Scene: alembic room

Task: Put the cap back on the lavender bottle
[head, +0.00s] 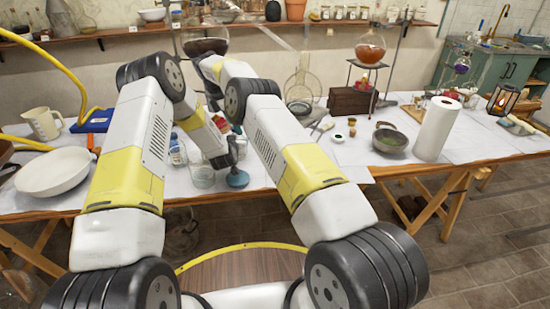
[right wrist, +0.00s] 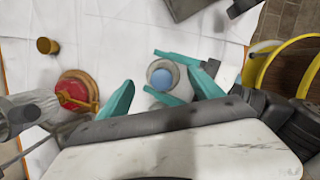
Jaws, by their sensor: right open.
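A small round bottle with a blue-lavender top (right wrist: 162,78) shows from above in the right wrist view. I cannot tell whether the blue disc is its cap or its contents. My right gripper (right wrist: 162,76) is open, its teal fingers on either side of this disc with gaps. Two more teal fingers, of my left gripper (right wrist: 169,78), come in from the right and flank the bottle; whether they grip it is unclear. In the head view my right gripper (head: 235,162) is low over the front of the table, partly hidden by my arms. I make out no separate loose cap.
Glass jars (head: 201,172) stand left of the grippers. A red round thing with an orange top (right wrist: 75,92) and a small brown cup (right wrist: 47,45) lie to the left in the wrist view.

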